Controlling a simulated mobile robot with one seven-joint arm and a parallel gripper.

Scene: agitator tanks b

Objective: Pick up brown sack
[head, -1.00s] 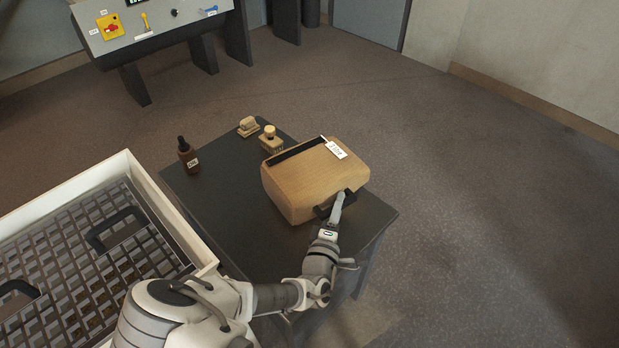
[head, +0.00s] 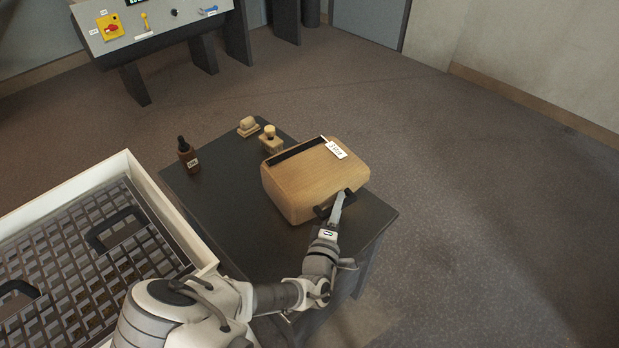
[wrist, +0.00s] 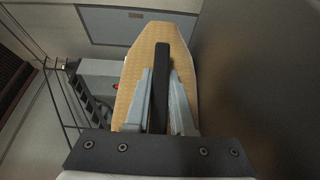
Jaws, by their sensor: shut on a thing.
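The brown sack (head: 308,182) is a tan, box-like bag with a dark strip along its far edge, a white tag on top and a black handle (head: 336,203) on its near side. It rests on a dark table (head: 222,208). My gripper (head: 338,207) is at the near side of the sack, shut on the black handle. In the wrist view the handle (wrist: 161,70) stands between the two grey fingers (wrist: 160,105), with the sack's tan side (wrist: 135,70) behind it. The fingertips' contact is partly hidden in the head view.
A brown dropper bottle (head: 188,155) and two wooden brushes (head: 270,139) (head: 248,126) stand on the table's far side. A white-rimmed bin with a grating (head: 165,207) is on the left. A control panel (head: 150,30) stands at the back. The floor to the right is clear.

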